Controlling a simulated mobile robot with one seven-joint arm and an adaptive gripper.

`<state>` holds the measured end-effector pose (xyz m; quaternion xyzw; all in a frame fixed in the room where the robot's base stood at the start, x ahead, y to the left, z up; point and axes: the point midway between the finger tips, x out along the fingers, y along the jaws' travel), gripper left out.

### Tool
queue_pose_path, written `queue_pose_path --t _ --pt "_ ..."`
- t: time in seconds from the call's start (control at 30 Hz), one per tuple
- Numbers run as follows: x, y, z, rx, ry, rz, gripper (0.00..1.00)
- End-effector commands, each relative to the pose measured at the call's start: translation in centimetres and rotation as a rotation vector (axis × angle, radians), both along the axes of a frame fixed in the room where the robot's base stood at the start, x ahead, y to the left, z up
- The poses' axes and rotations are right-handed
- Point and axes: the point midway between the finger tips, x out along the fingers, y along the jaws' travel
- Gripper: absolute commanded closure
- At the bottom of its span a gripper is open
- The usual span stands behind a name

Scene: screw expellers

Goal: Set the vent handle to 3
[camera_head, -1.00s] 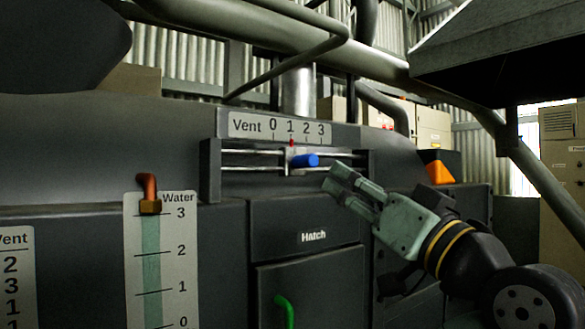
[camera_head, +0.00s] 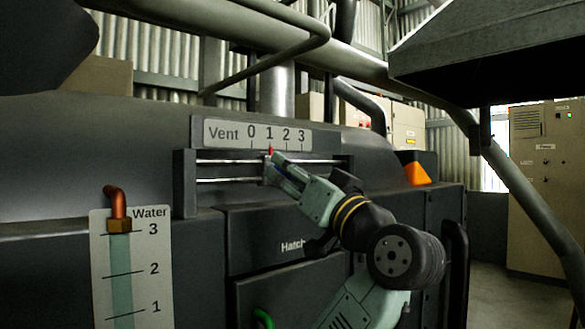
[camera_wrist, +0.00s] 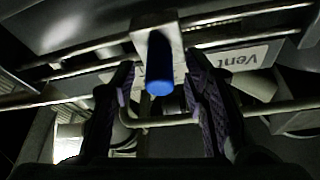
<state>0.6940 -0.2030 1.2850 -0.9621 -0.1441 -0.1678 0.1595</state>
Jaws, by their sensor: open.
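The vent scale (camera_head: 257,133) reads 0 to 3 above two horizontal rails. The red pointer (camera_head: 270,151) on the slider stands at 1. My gripper (camera_head: 279,171) is at the slider in the head view and covers the blue handle there. In the wrist view the blue handle (camera_wrist: 159,72) sticks out from its pale slider block (camera_wrist: 155,38). The open fingers of my gripper (camera_wrist: 160,100) stand on either side of the handle, with a visible gap to each side.
The rails (camera_head: 225,161) run on past the slider to a dark end bracket (camera_head: 184,184) on the left. The water gauge (camera_head: 121,270) with its copper pipe is at lower left. A green hatch handle (camera_head: 263,318) is below. An orange wedge (camera_head: 416,174) is at right.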

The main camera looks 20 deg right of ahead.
Motion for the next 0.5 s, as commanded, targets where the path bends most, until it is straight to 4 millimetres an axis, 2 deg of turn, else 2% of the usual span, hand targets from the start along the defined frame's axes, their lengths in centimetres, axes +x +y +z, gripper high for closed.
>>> queue_pose_path --t 0.27,0.5 --pt "0.21 0.03 0.04 0.0 0.0 0.0 0.59" --pt "0.19 0.02 0.04 0.0 0.0 -0.001 0.74"
